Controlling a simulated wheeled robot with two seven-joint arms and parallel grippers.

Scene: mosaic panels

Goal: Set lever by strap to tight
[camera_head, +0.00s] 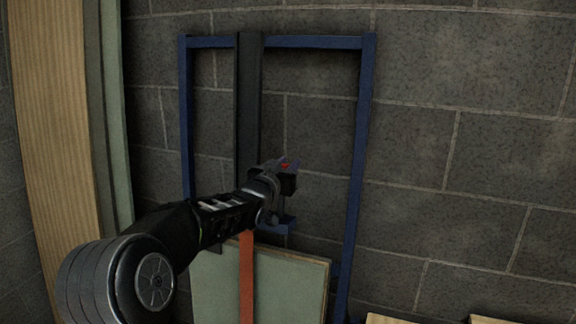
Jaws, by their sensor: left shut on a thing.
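My left gripper (284,192) reaches in from the left and is shut in front of the blue rack, at the upper end of the orange strap (246,280). The lever itself is mostly hidden by the gripper, so its setting cannot be made out. A small red spot shows at the top of the gripper's end. The orange strap runs down over a pale green panel (292,285). My right gripper is not in view.
The blue rack frame (366,130) stands against a grey block wall (460,150). A dark upright (248,100) runs down inside it. Tall wood (50,120) and green (115,130) panels stand at the left. Pale wooden pieces (388,319) show at the bottom right.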

